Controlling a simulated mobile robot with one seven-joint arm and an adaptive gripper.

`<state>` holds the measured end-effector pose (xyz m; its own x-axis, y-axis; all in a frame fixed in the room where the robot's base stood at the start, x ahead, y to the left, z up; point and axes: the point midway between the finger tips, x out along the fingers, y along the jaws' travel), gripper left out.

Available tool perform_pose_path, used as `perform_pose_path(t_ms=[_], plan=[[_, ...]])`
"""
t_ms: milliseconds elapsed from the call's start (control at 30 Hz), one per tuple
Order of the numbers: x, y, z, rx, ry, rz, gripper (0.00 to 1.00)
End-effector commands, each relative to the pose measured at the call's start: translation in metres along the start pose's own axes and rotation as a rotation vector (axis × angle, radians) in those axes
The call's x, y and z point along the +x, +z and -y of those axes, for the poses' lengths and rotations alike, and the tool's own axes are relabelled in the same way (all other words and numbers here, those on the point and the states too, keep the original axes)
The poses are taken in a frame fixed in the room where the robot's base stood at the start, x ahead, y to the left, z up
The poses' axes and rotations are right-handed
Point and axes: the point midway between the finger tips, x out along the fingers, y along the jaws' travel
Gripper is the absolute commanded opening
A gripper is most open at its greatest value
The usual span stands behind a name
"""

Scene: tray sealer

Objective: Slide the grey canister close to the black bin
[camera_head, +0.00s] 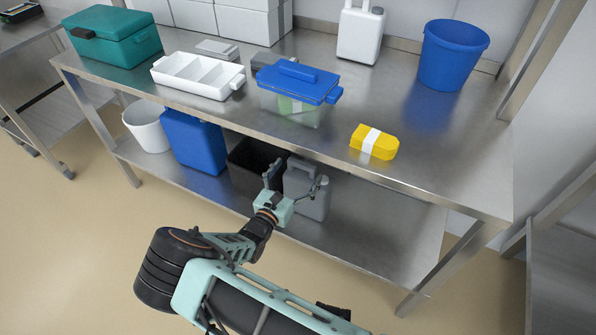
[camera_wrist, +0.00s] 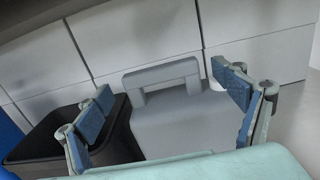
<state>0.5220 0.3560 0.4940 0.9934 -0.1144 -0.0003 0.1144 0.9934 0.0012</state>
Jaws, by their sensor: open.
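The grey canister (camera_head: 308,190) stands on the lower shelf of the steel table, just right of the black bin (camera_head: 246,178). In the wrist view the grey canister (camera_wrist: 182,122) shows its top handle and a white cap, and the black bin (camera_wrist: 35,140) is at its left. From there the two look very near each other; I cannot tell whether they touch. My gripper (camera_head: 293,186) is open at the front of the canister. In the wrist view its blue-padded fingers (camera_wrist: 165,110) are spread, one on each side of the canister. The left finger overlaps the bin in the picture.
A blue container (camera_head: 193,141) and a white bucket (camera_head: 148,127) stand left of the bin. The lower shelf (camera_head: 385,217) is clear to the right. The tabletop edge (camera_head: 330,155) overhangs the shelf. Above are a blue-lidded box (camera_head: 297,85) and a yellow pack (camera_head: 373,142).

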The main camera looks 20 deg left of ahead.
Motion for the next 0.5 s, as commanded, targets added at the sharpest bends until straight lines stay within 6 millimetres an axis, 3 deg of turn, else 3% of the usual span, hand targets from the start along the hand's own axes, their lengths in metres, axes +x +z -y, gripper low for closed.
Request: perform_pose_path(t_ms=[267, 500], plan=[[-0.004, 0.0, 0.0, 0.0, -0.001, -0.001, 0.88], [-0.045, -0.001, -0.001, 0.001, 0.002, -0.003, 0.88]])
